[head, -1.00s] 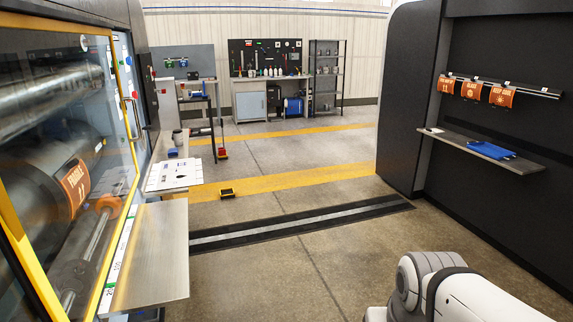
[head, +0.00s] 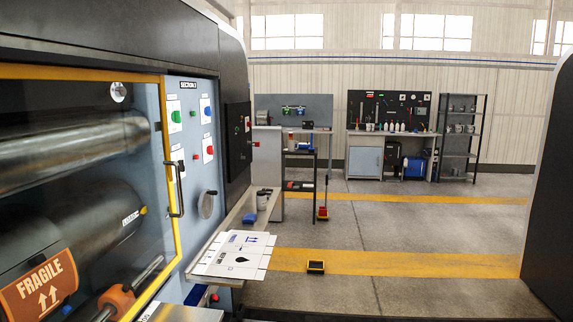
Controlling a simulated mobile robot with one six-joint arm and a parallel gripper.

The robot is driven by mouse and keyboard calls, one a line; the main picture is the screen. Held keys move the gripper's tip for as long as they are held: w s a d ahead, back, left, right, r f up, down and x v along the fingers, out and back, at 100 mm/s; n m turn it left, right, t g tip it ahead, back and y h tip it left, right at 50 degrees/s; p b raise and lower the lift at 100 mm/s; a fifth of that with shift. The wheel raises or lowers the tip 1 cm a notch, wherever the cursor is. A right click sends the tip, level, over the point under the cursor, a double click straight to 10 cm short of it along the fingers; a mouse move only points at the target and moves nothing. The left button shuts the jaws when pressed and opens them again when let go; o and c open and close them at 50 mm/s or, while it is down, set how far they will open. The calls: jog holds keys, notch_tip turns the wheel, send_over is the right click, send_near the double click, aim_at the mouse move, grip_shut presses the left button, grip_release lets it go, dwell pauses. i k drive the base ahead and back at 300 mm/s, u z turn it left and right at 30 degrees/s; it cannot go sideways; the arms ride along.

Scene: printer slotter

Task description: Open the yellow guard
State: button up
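The yellow guard (head: 168,130) is a yellow-framed, clear-panelled door on the machine at the left of the head view. It looks shut, with the rollers visible behind its panel. A dark vertical handle (head: 178,188) sits on its right side. An orange FRAGILE plate (head: 39,285) shows on the lower roller behind the panel. My gripper is not in view, so its state is hidden.
A control panel with green, red and blue buttons (head: 191,140) is right of the guard. A side table with printed cardboard (head: 235,254) juts out beyond it. Open floor (head: 420,255) lies to the right, with a dark wall (head: 552,200) at the edge.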

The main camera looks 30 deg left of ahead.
aim_at(10, 70)
jog(key=u, duration=0.6)
jog(key=i, duration=1.3)
jog(key=u, duration=1.2)
jog(key=i, duration=0.4)
jog(key=u, duration=0.15)
jog(key=k, duration=0.75)
jog(key=u, duration=0.2)
jog(key=i, duration=0.8)
jog(key=z, duration=0.15)
